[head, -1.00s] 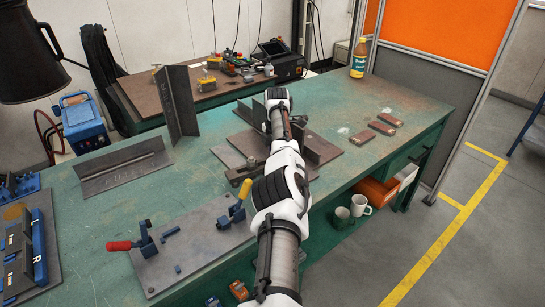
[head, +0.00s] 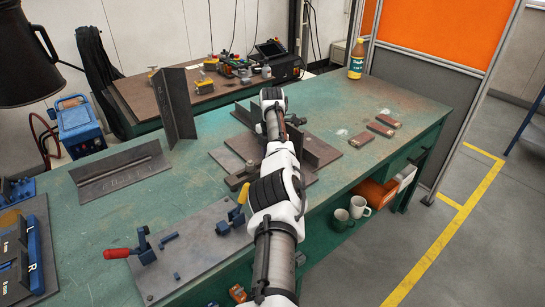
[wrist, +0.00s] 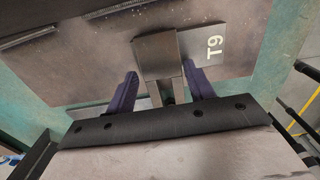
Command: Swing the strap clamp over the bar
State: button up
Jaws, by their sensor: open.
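In the wrist view, my gripper (wrist: 160,70) is open, with its two dark purple fingers spread. A narrow grey metal piece with a wider block-like top (wrist: 158,55) shows between the fingers; it may be the strap clamp. I cannot tell whether the fingers touch it. A grey part marked T9 (wrist: 205,45) lies right beside it, over a steel plate (wrist: 240,88). In the head view, my arm hides the gripper and part of the fixture plate (head: 325,165) with its upright dark pieces. I cannot make out the bar surely.
A toggle clamp with a red handle (head: 117,254) and a yellow-handled one (head: 238,215) stand on a nearer plate. A welded angle piece (head: 120,172) lies at left. Several brown blocks (head: 381,129) and a bottle (head: 356,60) are at right. Bare green bench (head: 390,95) lies around them.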

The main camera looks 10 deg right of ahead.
jog(key=shift+o, duration=0.8)
notch_tip(320, 180, up, 14)
jog(key=p, duration=0.4)
jog(key=shift+f, duration=0.15)
